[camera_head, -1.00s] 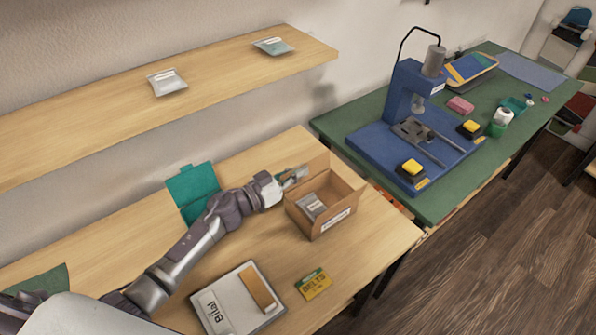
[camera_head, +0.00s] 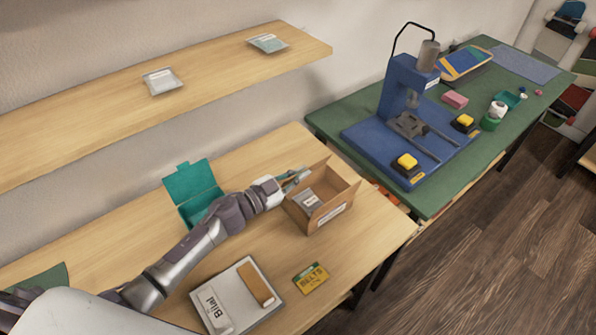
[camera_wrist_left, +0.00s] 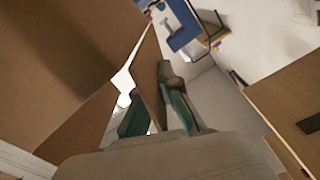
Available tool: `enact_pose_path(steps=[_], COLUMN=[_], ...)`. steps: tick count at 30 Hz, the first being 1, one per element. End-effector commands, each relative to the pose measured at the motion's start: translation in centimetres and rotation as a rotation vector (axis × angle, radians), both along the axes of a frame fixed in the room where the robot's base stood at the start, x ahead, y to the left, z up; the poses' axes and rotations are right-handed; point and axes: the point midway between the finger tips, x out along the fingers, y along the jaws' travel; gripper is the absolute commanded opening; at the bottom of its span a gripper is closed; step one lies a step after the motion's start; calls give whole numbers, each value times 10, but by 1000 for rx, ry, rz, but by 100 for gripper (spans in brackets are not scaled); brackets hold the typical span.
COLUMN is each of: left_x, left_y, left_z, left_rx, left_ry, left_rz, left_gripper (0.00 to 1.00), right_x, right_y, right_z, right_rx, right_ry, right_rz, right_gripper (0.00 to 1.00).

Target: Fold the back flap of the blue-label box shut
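The open cardboard box (camera_head: 322,218) stands on the wooden table, with a pale label on its front side and a grey packet (camera_head: 309,199) inside. Its back flap (camera_head: 318,174) stands up along the far left side. The label's colour is too small to tell. My left gripper (camera_head: 298,176) is at the outer, back-left side of the box, close to that flap. My right gripper is out of view.
A teal open case (camera_head: 193,186) lies behind my left arm. A clipboard-like tray (camera_head: 238,295) and a yellow belts packet (camera_head: 311,279) lie in front. A shelf (camera_head: 210,80) hangs above. A green table with a blue press (camera_head: 405,90) stands at right.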

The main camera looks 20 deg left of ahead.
Motion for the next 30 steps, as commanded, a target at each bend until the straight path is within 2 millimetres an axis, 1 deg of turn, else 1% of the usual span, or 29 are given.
enact_pose_path(steps=[6,18,20,21,23,24,30], left_x=[-1,-1,-1,-1,-1,-1,-1], left_y=[-2,-2,-2,-2,-2,-2,-2], left_z=[-1,-1,-1,-1,-1,-1,-1], left_rx=[38,43,43,43,43,43,43], left_ry=[-30,-34,-34,-34,-34,-34,-33], left_rz=[0,0,0,0,0,0,0], left_gripper=[0,0,9,16,26,28,28], right_x=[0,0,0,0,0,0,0], right_y=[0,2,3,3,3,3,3], right_z=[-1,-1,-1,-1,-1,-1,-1], right_rx=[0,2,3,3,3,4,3], right_ry=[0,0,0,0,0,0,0], right_rz=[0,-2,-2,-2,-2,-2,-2], right_gripper=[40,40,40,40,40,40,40])
